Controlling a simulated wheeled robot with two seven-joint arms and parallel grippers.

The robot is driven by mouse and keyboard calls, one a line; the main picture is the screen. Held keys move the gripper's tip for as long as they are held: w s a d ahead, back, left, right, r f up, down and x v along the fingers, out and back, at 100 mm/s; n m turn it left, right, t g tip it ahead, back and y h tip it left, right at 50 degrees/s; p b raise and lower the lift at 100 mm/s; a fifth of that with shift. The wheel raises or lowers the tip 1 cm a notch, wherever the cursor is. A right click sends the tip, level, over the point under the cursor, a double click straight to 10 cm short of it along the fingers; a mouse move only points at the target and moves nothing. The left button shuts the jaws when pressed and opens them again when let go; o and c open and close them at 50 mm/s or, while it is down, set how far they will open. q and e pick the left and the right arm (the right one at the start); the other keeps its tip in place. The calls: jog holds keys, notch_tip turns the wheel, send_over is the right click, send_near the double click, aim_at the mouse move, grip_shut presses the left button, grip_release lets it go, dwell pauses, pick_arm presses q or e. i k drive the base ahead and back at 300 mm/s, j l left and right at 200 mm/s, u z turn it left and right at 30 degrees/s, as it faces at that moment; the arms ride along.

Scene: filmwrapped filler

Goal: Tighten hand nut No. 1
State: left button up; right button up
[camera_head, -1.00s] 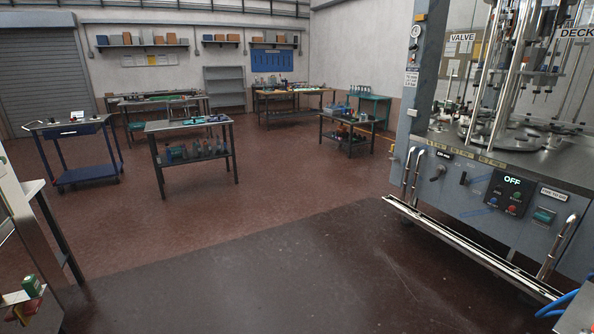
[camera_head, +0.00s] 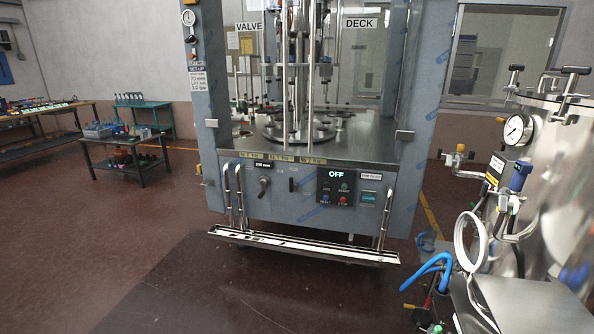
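The filling machine (camera_head: 290,196) stands in the middle of the head view, with "VALVE" and "DECK" signs above its steel deck (camera_head: 365,146). Its control panel (camera_head: 338,187) reads "OFF". A row of small yellow labels (camera_head: 281,158) runs along the front deck edge, too small to read. Knobs and a lever (camera_head: 264,186) sit on the front face. I cannot tell which part is hand nut No. 1. A steel tank (camera_head: 560,190) at the right carries black T-shaped handles (camera_head: 574,72) on top and a pressure gauge (camera_head: 517,129). Neither of my grippers is in view.
A chrome rail (camera_head: 305,246) juts out low along the machine's front. Blue hoses (camera_head: 432,270) and a steel box top (camera_head: 520,303) are at the lower right. Worktables (camera_head: 125,140) stand at the left. The floor (camera_head: 110,240) at the left front is clear.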

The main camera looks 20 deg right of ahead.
aim_at(515, 69)
jog(key=i+l+z, duration=0.3)
jog(key=i, duration=0.35)
jog(key=i+j+z, duration=0.1)
jog(key=i+z, duration=0.15)
jog(key=i, duration=0.4)
jog(key=i+u, duration=0.1)
jog(key=u, duration=0.3)
jog(key=i+l+u, duration=0.1)
jog(key=u, duration=0.35)
jog(key=i+l+u, duration=0.1)
jog(key=u, duration=0.3)
jog(key=i+l+u, duration=0.1)
jog(key=u, duration=0.35)
jog(key=l+u, duration=0.1)
jog(key=u, duration=0.4)
jog(key=l+u, duration=0.1)
jog(key=u, duration=0.35)
jog(key=l+u, duration=0.15)
jog(key=u, duration=0.35)
jog(key=l+u, duration=0.1)
jog(key=u, duration=0.85)
jog(key=k+l+u, duration=0.1)
jog(key=u, duration=0.85)
jog(key=k+u, duration=0.15)
jog(key=u, duration=0.35)
